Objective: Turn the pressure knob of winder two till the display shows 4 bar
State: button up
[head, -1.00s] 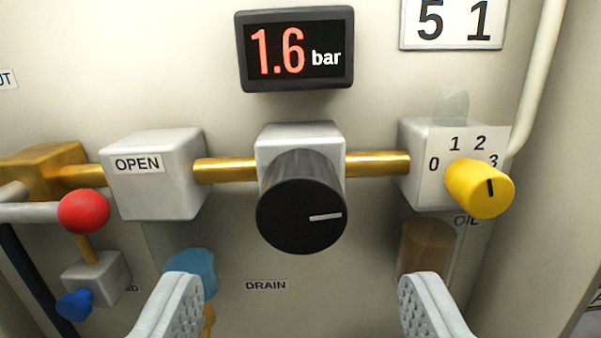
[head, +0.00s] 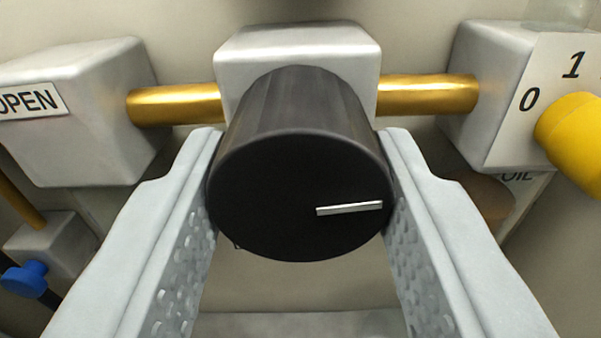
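The black pressure knob (head: 297,180) fills the middle of the view, in front of a grey block (head: 300,50) on a brass pipe. Its white mark points to the right, very slightly upward. My gripper (head: 301,165) has one finger on each side of the knob, the fingertips reaching along its left and right sides. The fingers stand about a knob's width apart. Whether they touch the knob or leave a small gap, I cannot tell. The pressure display is out of view now; a second ago it read 1.6 bar.
A block labelled OPEN (head: 75,110) is on the left, with a small blue knob (head: 24,280) below it. A yellow knob (head: 575,140) with a number scale sits on the block (head: 490,95) at the right. Brass pipes (head: 425,94) join the blocks.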

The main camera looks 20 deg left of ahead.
jog(key=c, duration=0.3)
jog(key=m, duration=0.3)
jog(key=shift+m, duration=0.4)
jog(key=m, duration=0.4)
jog(key=shift+m, duration=0.3)
jog(key=m, duration=0.4)
jog(key=shift+m, duration=2.2)
